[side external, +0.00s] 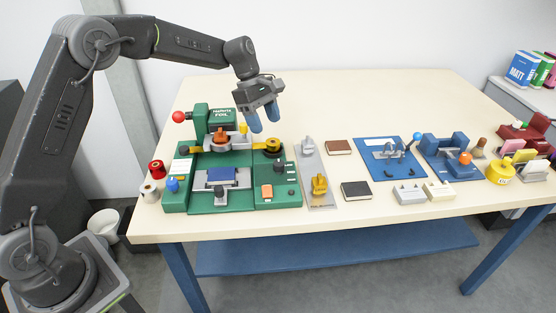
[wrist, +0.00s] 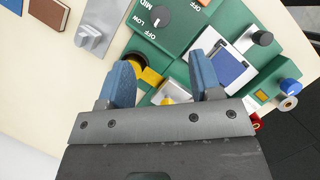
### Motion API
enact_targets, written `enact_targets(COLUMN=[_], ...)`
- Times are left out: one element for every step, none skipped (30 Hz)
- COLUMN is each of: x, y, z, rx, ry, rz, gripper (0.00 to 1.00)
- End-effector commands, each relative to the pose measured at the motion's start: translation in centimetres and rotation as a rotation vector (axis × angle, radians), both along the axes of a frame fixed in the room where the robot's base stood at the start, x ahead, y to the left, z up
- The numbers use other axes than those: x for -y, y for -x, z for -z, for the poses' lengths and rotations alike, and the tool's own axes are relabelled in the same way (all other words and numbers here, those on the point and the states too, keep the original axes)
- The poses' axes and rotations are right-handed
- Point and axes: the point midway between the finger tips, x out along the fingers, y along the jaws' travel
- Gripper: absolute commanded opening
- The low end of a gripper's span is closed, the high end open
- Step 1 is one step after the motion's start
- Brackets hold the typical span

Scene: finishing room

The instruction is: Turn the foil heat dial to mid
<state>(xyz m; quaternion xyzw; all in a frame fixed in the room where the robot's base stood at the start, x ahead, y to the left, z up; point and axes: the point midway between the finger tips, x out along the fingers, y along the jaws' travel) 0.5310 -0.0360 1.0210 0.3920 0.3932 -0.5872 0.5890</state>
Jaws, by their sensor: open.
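The foil heat dial (wrist: 160,16) is a black round knob on the green panel at the top of the wrist view, with white lettering around it, including MID and OFF. A small pale mark shows on the knob, but I cannot tell clearly which label it points to. In the side view the dial (side external: 278,168) is small on the right part of the green foil machine (side external: 232,201). My gripper (side external: 264,124) is open and empty, above the back right of the machine and apart from the dial. Its two blue fingers (wrist: 163,72) are spread in the wrist view.
A red ball handle (side external: 179,117) is at the back left. A grey plate (side external: 316,185) with a yellow clamp lies to the right. The back of the table is clear.

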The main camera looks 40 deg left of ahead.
Motion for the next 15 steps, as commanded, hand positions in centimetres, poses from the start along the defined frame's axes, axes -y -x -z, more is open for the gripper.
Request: enact_targets(x=[0.4,0.7,1.0,1.3,1.5,1.8,2.1,2.3,2.6,2.8,3.1,3.3,3.5,3.6,3.9], y=[0.1,0.1,0.1,0.1,0.2,0.1,0.1,0.1,0.2,0.1,0.1,0.1,0.1,0.1,0.1], z=[1.0,1.6,2.3,2.9,3.5,4.3,4.9,5.4,6.2,6.7,7.2,7.8,8.3,8.7,9.2], rx=[-0.006,-0.005,-0.006,-0.005,-0.006,-0.005,-0.005,-0.004,-0.006,-0.005,-0.003,-0.003,-0.003,-0.004,-0.002], ry=[0.000,0.001,0.001,0.001,0.001,0.001,0.001,0.000,0.000,0.000,0.001,0.001,0.000,0.000,0.000], rz=[0.002,0.003,0.004,0.003,0.004,0.003,0.003,0.003,0.005,0.004,0.005,0.004,0.003,0.004,0.004], gripper=[0.59,0.59,0.59,0.59,0.59,0.59,0.59,0.59,0.59,0.59,0.59,0.59,0.59,0.59,0.59])
